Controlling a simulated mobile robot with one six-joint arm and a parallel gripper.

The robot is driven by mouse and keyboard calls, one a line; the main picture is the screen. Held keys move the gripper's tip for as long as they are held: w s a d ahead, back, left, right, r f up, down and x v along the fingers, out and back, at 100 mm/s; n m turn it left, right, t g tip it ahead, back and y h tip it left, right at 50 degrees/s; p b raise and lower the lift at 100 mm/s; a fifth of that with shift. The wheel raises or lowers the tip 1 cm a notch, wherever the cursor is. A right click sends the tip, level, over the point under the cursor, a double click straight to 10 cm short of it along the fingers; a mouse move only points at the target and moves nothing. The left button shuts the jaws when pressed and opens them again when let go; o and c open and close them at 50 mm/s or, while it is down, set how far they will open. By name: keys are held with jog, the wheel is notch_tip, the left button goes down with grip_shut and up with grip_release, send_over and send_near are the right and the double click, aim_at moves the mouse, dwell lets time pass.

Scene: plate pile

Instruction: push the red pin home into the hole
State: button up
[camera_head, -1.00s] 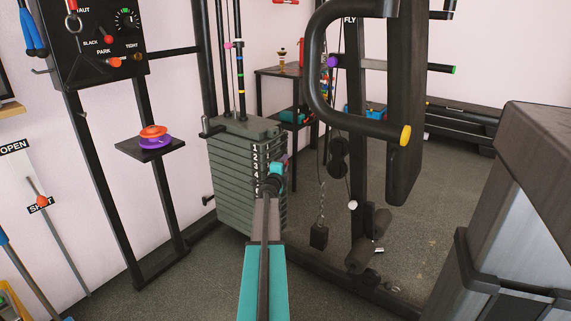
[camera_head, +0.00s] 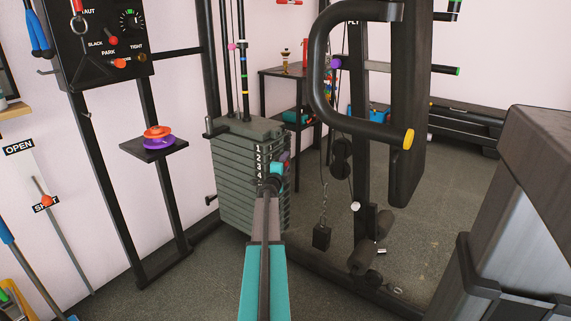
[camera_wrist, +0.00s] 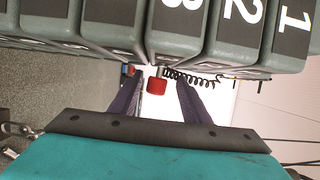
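The red pin (camera_wrist: 157,84) shows in the wrist view by its round red head. A short grey shaft behind the head reaches toward the weight stack (camera_wrist: 175,45); how deep it sits cannot be seen. The hole is hidden. My gripper (camera_wrist: 158,92) is open, with its two dark fingers on either side of the head and a visible gap to each. In the head view my gripper (camera_head: 277,176) is in front of the right part of the weight stack (camera_head: 232,190), near the number labels, and the pin is not clearly seen.
A coiled black cord (camera_wrist: 195,78) hangs beside the pin. A smaller red and blue piece (camera_wrist: 128,70) is by the stack near one finger. The machine's padded lever (camera_head: 330,110) and upright are to the right. A shelf (camera_head: 153,150) with orange and purple discs is left.

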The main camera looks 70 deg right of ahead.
jog(key=shift+a, duration=0.1)
jog(key=s+a+p, duration=0.1)
jog(key=a+p, duration=0.1)
jog(key=a, duration=1.1)
jog(key=shift+s+a+p, duration=0.2)
jog(key=shift+a+p, duration=0.1)
jog(key=shift+p, duration=0.1)
dwell(0.7)
